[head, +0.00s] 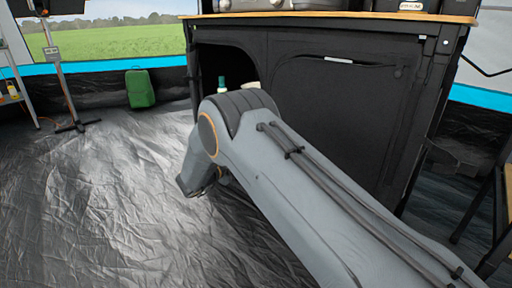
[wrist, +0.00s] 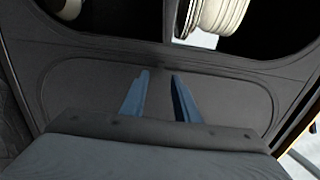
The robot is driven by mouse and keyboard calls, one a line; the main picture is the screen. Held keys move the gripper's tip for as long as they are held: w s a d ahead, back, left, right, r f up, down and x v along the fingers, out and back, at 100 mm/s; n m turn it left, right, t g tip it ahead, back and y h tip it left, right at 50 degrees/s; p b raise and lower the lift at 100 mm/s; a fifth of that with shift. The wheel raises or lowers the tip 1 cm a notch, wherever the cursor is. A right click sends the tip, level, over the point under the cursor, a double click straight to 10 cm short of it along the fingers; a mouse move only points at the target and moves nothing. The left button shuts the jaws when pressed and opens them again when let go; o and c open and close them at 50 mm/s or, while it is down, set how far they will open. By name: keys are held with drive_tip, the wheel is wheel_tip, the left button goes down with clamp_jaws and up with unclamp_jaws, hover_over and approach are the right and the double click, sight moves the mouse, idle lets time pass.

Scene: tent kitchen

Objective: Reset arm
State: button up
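My gripper (wrist: 159,76) shows in the wrist view as two blue-grey fingers standing apart with nothing between them. It is in front of a dark fabric panel (wrist: 75,95) of the cabinet; I cannot tell whether it touches the panel. In the head view my grey arm reaches forward from the lower right and bends down beside the black cabinet (head: 335,110). The fingers themselves are hidden there behind the arm.
The cabinet has a wooden top (head: 330,17) with appliances on it. A green-capped bottle (head: 222,83) shows at its opening. White stacked dishes (wrist: 215,15) show in the wrist view. A green case (head: 140,89) and a stand (head: 60,75) are at the back left. The left floor is clear.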

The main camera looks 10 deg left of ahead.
drive_tip(key=v, duration=0.2)
drive_tip(key=shift+s+a+p, duration=0.2)
drive_tip(key=shift+s+p, duration=0.1)
drive_tip(key=shift+p, duration=0.05)
